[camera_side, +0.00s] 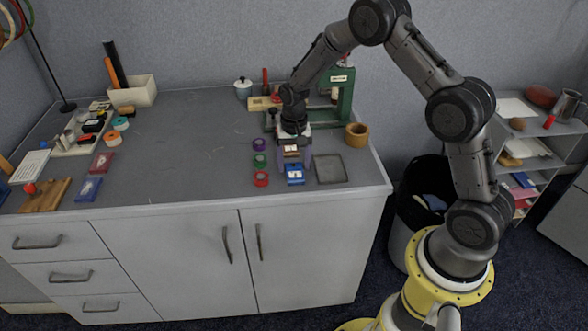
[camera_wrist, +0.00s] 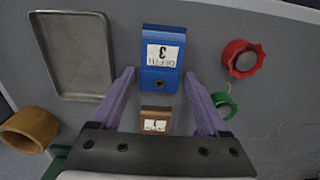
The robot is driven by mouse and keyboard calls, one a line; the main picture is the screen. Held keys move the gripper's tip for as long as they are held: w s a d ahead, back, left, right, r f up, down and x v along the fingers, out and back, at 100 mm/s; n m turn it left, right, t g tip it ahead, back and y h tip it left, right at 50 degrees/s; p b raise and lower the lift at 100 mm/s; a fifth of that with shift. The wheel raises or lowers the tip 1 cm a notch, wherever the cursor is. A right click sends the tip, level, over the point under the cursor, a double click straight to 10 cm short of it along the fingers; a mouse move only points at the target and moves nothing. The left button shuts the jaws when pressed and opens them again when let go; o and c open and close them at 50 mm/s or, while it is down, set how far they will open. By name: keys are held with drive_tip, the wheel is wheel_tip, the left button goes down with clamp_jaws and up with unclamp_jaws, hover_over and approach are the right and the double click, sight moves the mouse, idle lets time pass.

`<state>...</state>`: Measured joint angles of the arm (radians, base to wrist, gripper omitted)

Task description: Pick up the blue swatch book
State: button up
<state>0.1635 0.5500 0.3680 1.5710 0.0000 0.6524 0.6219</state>
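The near end of the blue book shows between the fingertips, with a gap on both sides. A brown block with a label (camera_wrist: 156,121) sits behind it, nearer my palm. I cannot tell the fingers' height exactly.
A grey metal tray (camera_wrist: 104,55) is close on one side; red (camera_wrist: 243,60) and green (camera_wrist: 224,106) round items are on the other. A wooden cup (camera_side: 357,135) and green press (camera_side: 343,98) stand behind. Another flat blue item (camera_side: 88,189) lies far left. The table middle is clear.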

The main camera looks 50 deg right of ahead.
drive_tip(key=c, duration=1.1)
drive_tip(key=shift+o, duration=0.2)
drive_tip(key=shift+r, duration=0.1)
